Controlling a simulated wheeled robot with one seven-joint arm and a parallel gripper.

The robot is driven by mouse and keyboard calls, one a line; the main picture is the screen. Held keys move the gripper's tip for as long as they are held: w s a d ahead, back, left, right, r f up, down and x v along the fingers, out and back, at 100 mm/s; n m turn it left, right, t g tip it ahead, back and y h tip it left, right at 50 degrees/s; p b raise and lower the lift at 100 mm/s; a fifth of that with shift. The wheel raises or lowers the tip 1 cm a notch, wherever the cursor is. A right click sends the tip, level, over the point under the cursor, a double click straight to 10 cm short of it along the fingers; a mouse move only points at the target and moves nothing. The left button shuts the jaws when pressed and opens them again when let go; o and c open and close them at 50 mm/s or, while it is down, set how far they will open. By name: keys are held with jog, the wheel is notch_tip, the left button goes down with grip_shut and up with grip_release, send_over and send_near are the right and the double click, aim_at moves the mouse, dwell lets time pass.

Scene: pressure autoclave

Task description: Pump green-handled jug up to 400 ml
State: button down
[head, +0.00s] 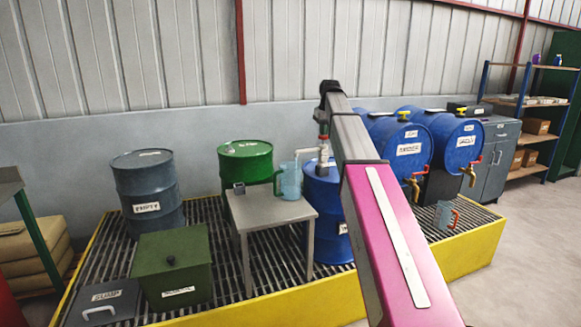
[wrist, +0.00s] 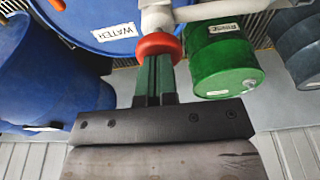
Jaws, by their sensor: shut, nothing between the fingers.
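The green-handled jug (head: 290,181) is clear and bluish. It stands upright on a small grey table (head: 262,207), under or close to the pump's spout; its fill level is too small to read. The hand pump (head: 323,153) rises from an upright blue drum (head: 322,195), which is labelled WATER in the wrist view (wrist: 88,14). The pump has a red knob (wrist: 157,45) on top. My gripper (wrist: 156,58) is shut, its green fingertips at the red knob and seemingly touching it. It also shows above the pump in the head view (head: 323,130).
A green drum (head: 245,163) and a grey drum (head: 148,185) stand at the back left. Blue drums (head: 455,140) with taps lie on their sides at right. A red-handled jug (head: 446,216) stands below them. A green box (head: 172,265) sits on the grating.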

jog(key=shift+x, duration=0.9)
jog(key=shift+s, duration=0.15)
jog(key=shift+w+v, duration=0.25)
jog(key=shift+v, duration=0.95)
jog(key=shift+w+v, duration=0.2)
jog(key=shift+v, duration=1)
jog(key=shift+a, duration=0.1)
jog(key=shift+s+x, duration=0.2)
jog(key=shift+x, duration=0.95)
jog(key=shift+s+x, duration=0.25)
jog(key=shift+x, duration=0.9)
jog(key=shift+r, duration=0.1)
jog(key=shift+w+v, duration=0.2)
jog(key=shift+v, duration=0.9)
jog(key=shift+w+v, duration=0.2)
jog(key=shift+v, duration=0.9)
